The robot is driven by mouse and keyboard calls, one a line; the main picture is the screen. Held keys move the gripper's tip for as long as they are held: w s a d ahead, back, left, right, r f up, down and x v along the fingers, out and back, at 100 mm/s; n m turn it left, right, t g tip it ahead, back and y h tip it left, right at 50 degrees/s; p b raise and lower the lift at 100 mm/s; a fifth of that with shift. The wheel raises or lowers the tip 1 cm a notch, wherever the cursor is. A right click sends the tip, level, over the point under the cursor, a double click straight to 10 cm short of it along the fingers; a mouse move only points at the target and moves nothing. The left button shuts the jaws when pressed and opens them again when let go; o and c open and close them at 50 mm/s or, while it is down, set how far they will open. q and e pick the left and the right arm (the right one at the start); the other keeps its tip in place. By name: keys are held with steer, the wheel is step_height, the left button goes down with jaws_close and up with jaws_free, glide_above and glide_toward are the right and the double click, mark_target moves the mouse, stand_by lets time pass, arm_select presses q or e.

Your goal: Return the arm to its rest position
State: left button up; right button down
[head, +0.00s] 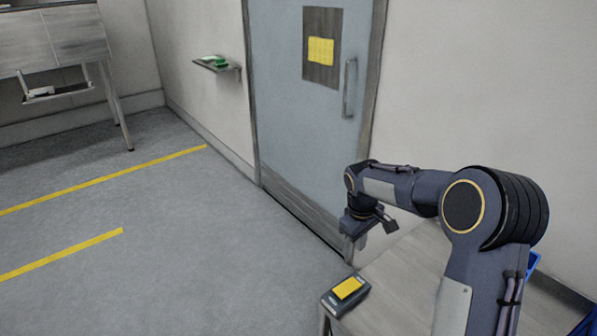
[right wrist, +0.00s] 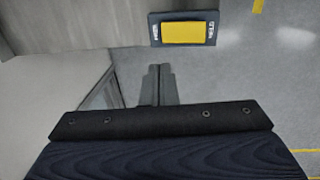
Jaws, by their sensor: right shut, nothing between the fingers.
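My right arm enters from the right in the head view, bent at the elbow. Its gripper (head: 354,245) points down above the corner of a small table and holds nothing. In the right wrist view the two fingers (right wrist: 158,85) are together. A dark device with a yellow face (head: 346,291) lies on the table's near left corner, below the gripper and apart from it. It also shows in the right wrist view (right wrist: 184,29). My left gripper is not in view.
The small wooden table (head: 395,290) stands under my right arm. A grey door (head: 290,110) with a handle is behind it. A wall shelf (head: 217,65) holds a green item (head: 213,59). A bench (head: 50,40) stands far left. The floor with yellow lines (head: 70,253) is clear.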

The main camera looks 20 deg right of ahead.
steer(key=s+a+r+m+t+y, duration=0.1)
steer(key=s+a+r, duration=0.15)
steer(key=s, duration=0.45)
steer(key=s+a+r+m+t+y, duration=0.1)
steer(key=s+a+r+m+y, duration=0.1)
steer(key=s+r, duration=0.35)
steer(key=s+a+r+m+t+y, duration=0.1)
steer(key=s+a+r+t, duration=0.15)
steer(key=s, duration=0.65)
steer(key=s+a+f+m+y, duration=0.1)
steer(key=s+a+f+m, duration=0.1)
steer(key=s, duration=0.5)
steer(key=shift+s+a+f, duration=0.15)
steer(key=shift+a+f, duration=0.3)
steer(key=shift+a, duration=0.75)
steer(key=shift+t, duration=0.25)
